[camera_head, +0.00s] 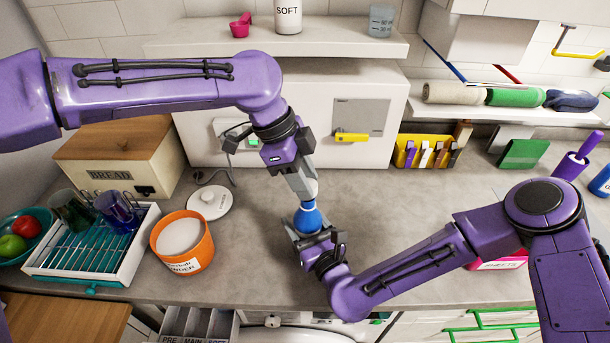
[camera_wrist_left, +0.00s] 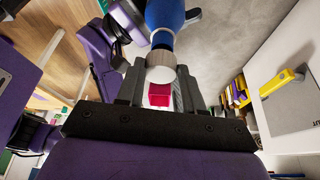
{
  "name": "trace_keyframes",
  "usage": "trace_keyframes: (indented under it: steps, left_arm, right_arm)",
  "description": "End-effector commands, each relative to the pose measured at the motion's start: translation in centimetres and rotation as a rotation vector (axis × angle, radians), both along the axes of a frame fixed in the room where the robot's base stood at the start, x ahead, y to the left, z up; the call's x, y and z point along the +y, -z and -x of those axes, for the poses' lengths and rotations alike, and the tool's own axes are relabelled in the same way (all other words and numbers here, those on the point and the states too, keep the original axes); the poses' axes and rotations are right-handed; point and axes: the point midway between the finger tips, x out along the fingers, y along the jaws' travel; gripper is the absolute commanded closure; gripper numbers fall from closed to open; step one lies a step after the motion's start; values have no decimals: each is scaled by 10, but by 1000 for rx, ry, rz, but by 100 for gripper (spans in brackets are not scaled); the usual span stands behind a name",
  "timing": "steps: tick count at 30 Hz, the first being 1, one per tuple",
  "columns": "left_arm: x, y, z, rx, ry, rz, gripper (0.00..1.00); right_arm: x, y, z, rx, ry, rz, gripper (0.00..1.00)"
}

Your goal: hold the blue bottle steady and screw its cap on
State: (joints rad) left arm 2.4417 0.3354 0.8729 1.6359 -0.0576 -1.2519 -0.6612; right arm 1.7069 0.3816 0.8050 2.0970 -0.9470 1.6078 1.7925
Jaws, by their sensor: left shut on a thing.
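The blue bottle (camera_head: 309,221) stands upright on the grey counter, near its front edge. My left gripper (camera_head: 305,191) reaches down from above and is shut on the white cap (camera_wrist_left: 160,68), directly over the bottle's neck. In the left wrist view the cap is between the fingers, in line with the blue bottle (camera_wrist_left: 166,14) and its pale neck. I cannot tell whether the cap is seated on the threads. My right gripper (camera_head: 314,240) is low at the bottle, with dark finger parts on both sides of it. Its grip is partly hidden.
An orange tub (camera_head: 183,262) and a round white lid (camera_head: 208,203) lie to the left, beside a white drying rack (camera_head: 60,272) with mugs. A yellow holder (camera_head: 410,150) stands at the back right.

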Motion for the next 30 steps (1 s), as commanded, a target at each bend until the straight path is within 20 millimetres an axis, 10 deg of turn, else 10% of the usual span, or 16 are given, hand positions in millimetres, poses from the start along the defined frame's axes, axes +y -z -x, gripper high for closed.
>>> trace_keyframes:
  steps: [30]
  left_arm:
    - [0, 18, 0, 1, 1, 0, 91]
  right_arm:
    - [-1, 3, 1, 5, 1, 3, 86]
